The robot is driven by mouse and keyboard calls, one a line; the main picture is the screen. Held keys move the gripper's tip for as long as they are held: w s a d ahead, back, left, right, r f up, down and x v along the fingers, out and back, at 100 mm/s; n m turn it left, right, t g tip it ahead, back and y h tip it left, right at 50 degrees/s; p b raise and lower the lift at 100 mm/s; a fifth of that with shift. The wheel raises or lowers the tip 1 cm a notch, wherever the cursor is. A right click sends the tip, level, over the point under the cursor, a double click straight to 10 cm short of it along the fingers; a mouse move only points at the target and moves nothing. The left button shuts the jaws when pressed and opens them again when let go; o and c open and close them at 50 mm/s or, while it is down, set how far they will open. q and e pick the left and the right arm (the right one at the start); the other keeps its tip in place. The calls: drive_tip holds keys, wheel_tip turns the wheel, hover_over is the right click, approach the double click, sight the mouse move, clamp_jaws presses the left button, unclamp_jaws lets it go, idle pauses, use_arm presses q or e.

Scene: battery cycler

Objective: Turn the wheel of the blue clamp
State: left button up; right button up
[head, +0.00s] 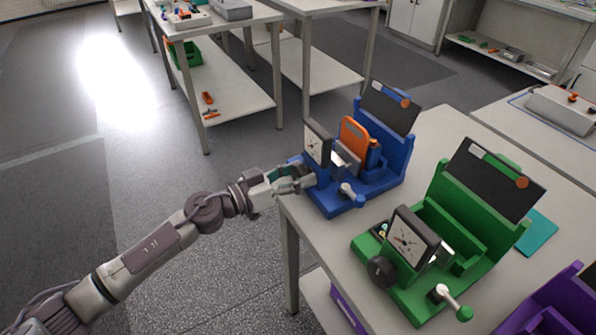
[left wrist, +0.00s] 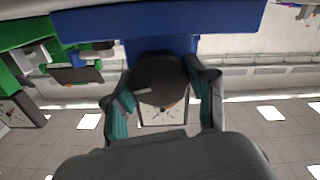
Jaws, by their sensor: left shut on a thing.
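The blue clamp (head: 345,197) stands at the near left edge of the table, with a dial gauge (head: 316,143) and an orange part (head: 354,137) in it. My left gripper (head: 302,180) reaches in from the left to the clamp's left side. In the left wrist view the dark round wheel (left wrist: 158,78) sits between the two teal-padded fingers, which are shut on it. The clamp's blue body (left wrist: 160,22) lies above the wheel there. In the head view the gripper mostly hides the wheel. My right gripper is not in view.
A green clamp (head: 405,285) with its own gauge and dark wheel stands to the right of the blue one. A purple clamp (head: 560,305) is at the lower right corner. A teal sheet (head: 538,234) lies behind the green clamp. The floor left of the table is open.

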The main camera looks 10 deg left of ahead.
use_arm(q)
drive_tip(key=m+p, duration=0.2)
drive_tip(key=shift+r+m, duration=0.1)
drive_tip(key=shift+m, duration=0.3)
drive_tip(key=shift+m+p, duration=0.6)
drive_tip(key=shift+m, duration=0.8)
drive_tip(key=o, duration=1.2)
drive_tip(key=v, duration=1.2)
